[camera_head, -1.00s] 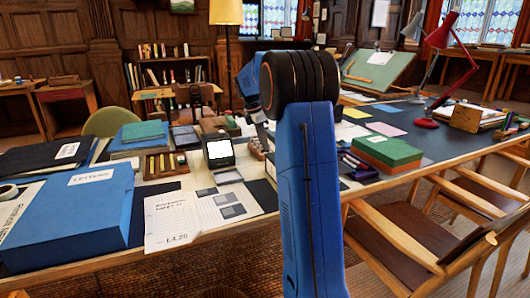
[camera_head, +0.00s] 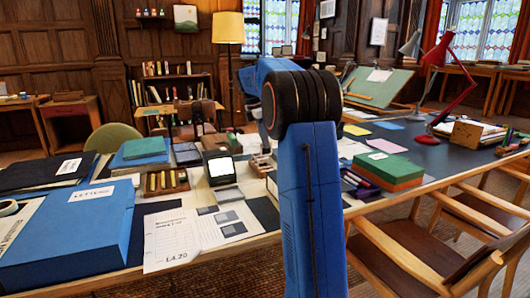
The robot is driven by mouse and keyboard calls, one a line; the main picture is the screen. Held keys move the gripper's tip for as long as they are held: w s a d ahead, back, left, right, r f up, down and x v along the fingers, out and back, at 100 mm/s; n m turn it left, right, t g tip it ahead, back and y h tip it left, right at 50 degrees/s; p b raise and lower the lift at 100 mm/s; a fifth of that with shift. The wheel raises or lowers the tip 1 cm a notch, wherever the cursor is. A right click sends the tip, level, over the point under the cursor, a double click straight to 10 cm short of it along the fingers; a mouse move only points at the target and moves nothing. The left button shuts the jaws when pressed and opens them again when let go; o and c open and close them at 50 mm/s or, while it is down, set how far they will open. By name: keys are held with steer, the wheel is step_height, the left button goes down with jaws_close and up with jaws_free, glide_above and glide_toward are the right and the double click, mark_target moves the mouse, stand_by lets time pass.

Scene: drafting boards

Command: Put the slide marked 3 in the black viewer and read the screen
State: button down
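The black viewer (camera_head: 208,181) stands on the desk left of my arm, with a blank white lit screen (camera_head: 221,167) facing me. A wooden rack (camera_head: 262,165) stands just right of the viewer, partly hidden by my arm. My blue arm reaches over the desk. Its end (camera_head: 264,132) shows only in part behind the arm near the viewer, and its fingers cannot be made out.
A blue box file (camera_head: 65,235) and the price sheet (camera_head: 171,240) lie at the front left. A wooden block of coloured items (camera_head: 166,183) stands left of the viewer. Green and orange boxes (camera_head: 388,170) and a red lamp (camera_head: 440,80) are on the right. Chairs (camera_head: 415,245) line the front right.

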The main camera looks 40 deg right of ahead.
steer(key=shift+a+r, duration=0.1)
steer(key=shift+r, duration=0.4)
steer(key=w+a+r, duration=0.2)
steer(key=w+a, duration=0.3)
steer(key=a, duration=0.3)
steer(key=w+a+r, duration=0.3)
steer(key=w+a, duration=0.1)
steer(key=a, duration=0.5)
steer(key=shift+w+f, duration=0.2)
steer(key=shift+f, duration=3)
steer(key=c, duration=1.9)
jaws_free()
